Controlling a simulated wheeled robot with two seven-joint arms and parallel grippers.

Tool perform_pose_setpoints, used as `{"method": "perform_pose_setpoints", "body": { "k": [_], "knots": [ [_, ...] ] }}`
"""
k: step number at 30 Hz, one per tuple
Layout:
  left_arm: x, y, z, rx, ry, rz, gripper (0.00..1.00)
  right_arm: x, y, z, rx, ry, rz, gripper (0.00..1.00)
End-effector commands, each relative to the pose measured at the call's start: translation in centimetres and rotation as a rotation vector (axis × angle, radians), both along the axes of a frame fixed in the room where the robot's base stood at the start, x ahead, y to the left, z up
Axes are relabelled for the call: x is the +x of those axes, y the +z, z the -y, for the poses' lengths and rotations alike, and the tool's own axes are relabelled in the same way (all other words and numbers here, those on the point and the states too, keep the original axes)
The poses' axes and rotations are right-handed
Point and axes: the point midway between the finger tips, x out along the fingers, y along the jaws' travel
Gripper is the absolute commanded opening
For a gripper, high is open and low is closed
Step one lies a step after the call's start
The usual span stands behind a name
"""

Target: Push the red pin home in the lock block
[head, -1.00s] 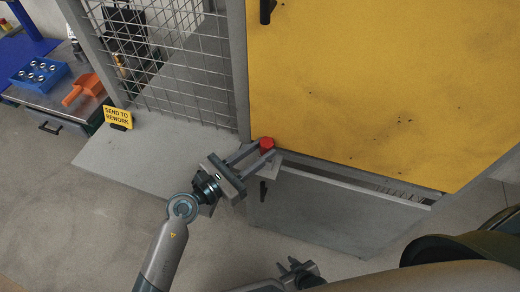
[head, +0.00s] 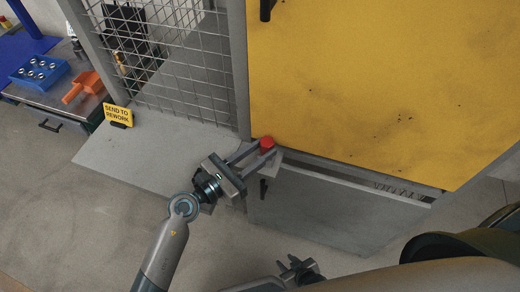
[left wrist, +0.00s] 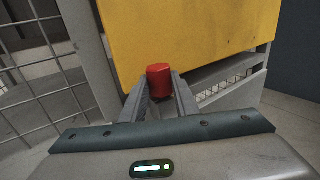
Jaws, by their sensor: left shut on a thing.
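The red pin (head: 267,143) stands upright at the lower left corner of the yellow door, and its red head also shows in the left wrist view (left wrist: 159,78). My left gripper (head: 264,149) is shut on the pin, with one finger on each side of its head. The grey lock block (head: 270,164) is partly visible just below the pin; the fingers cover some of it. How deep the pin sits in the block cannot be seen. My right gripper (head: 299,268) is low in the head view, empty, with its fingers apart, away from the pin.
The yellow door (head: 380,80) rises just behind the pin, with a grey lower panel (head: 330,205) and a slot under it. A wire mesh (head: 180,70) and grey shelf (head: 150,155) with a yellow rework sign (head: 118,115) lie left. A blue tray (head: 38,70) and orange scoop (head: 83,86) stand farther off.

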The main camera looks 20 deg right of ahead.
Motion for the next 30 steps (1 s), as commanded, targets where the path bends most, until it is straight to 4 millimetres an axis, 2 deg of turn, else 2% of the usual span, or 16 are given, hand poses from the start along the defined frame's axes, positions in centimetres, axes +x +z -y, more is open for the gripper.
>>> {"method": "perform_pose_setpoints", "body": {
  "k": [1,2,4,5,22,30],
  "knots": [
    [0.0,-0.1,0.0,0.001,-0.001,0.0,0.06,0.0,0.0,0.0,0.0,0.0,0.0,0.31],
    [0.0,-0.2,0.0,0.001,-0.001,0.0,0.3,0.0,0.0,0.0,0.0,0.0,0.0,0.31],
    [0.0,-0.2,0.0,0.0,0.0,-0.001,0.47,0.0,0.0,0.0,0.0,0.0,0.0,0.31],
    [0.0,-0.2,0.0,0.0,0.0,-0.001,0.49,0.0,0.0,0.0,0.0,0.0,0.0,0.31],
    [0.1,-0.3,-0.5,0.003,0.006,-0.001,0.49,0.0,-0.1,0.0,0.0,0.0,-0.002,0.31],
    [-1.2,-0.5,-2.8,0.004,0.003,-0.002,0.49,-0.2,-0.7,0.2,-0.006,-0.002,-0.025,0.31]
  ]
}}
